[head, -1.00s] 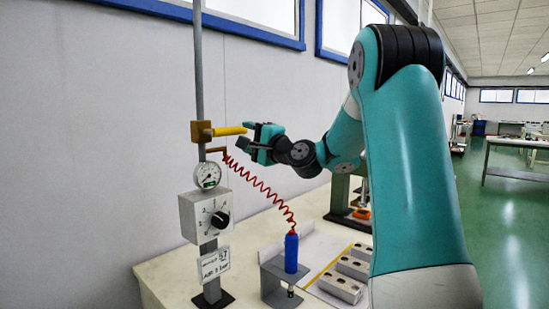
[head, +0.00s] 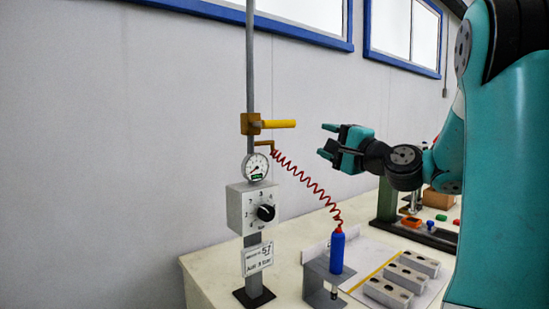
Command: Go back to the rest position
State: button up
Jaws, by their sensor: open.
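My gripper (head: 326,141) is open and empty, its jaws pointing left. It is in the air to the right of the yellow lever (head: 277,124), clear of it by a visible gap. The lever sticks out to the right, about level, from a brass-coloured block on a grey upright pole (head: 250,70). My teal arm fills the right side of the head view.
A red coiled hose (head: 305,182) runs from below the lever to a blue bottle (head: 337,251) in a grey stand. A gauge (head: 256,168) and a dial box (head: 248,208) are on the pole. Grey mould blocks (head: 388,292) lie at the right of the table (head: 212,273).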

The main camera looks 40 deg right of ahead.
jog(key=a+f+n+g+y+p, duration=0.1)
jog(key=a+f+n+g+y, duration=0.25)
jog(key=a, duration=0.45)
jog(key=s+a+f+n+g+y, duration=0.1)
jog(key=a+f+n+g+y, duration=0.15)
jog(key=a+n, duration=0.45)
jog(key=a+f+n+g+y+p, duration=0.1)
jog(key=a+f+n+g+y, duration=0.2)
jog(key=a, duration=0.7)
jog(key=s+a+f+n+g+h+p, duration=0.1)
jog(key=s+a+f+n+g+h, duration=0.1)
jog(key=s, duration=0.7)
jog(key=s+a+f+n+g+h, duration=0.3)
jog(key=s+a+f+n+g, duration=0.2)
jog(key=s+a+n+g, duration=0.2)
jog(key=s+n+g, duration=0.2)
jog(key=s, duration=0.1)
jog(key=shift+s+f+h+p, duration=0.2)
jog(key=shift+f+h+p, duration=0.1)
jog(key=shift+p, duration=0.1)
